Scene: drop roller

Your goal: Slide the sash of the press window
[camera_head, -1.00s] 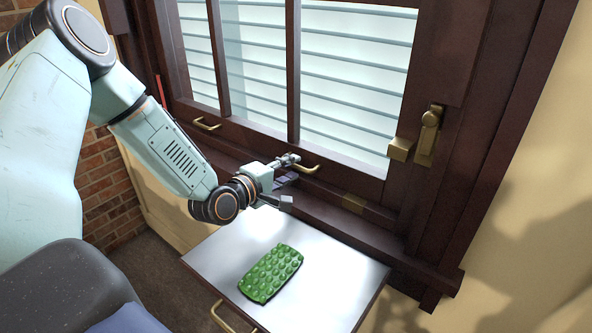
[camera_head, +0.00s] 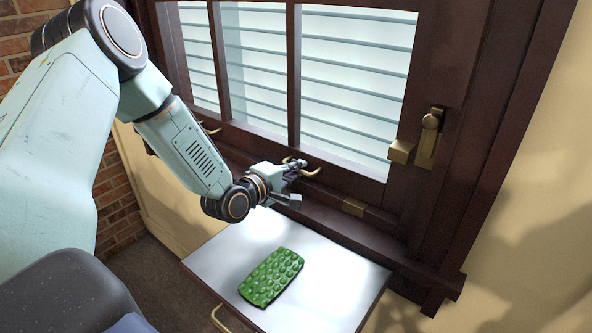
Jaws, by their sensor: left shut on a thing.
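The press window's sash (camera_head: 345,180) has a dark brown wooden frame, and its bottom rail sits low, close above the sill. A brass pull handle (camera_head: 314,173) is on the rail. A second brass handle (camera_head: 212,130) is further left, partly hidden behind my arm. My left gripper (camera_head: 298,172) is at the right-hand handle, shut on it; the fingers hide part of it. My right gripper is not in view.
A brass latch (camera_head: 428,138) is on the right side of the frame. A small white-topped cabinet (camera_head: 325,290) stands below the sill with a green bumpy pad (camera_head: 271,277) on it. A brick wall (camera_head: 112,195) is at left.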

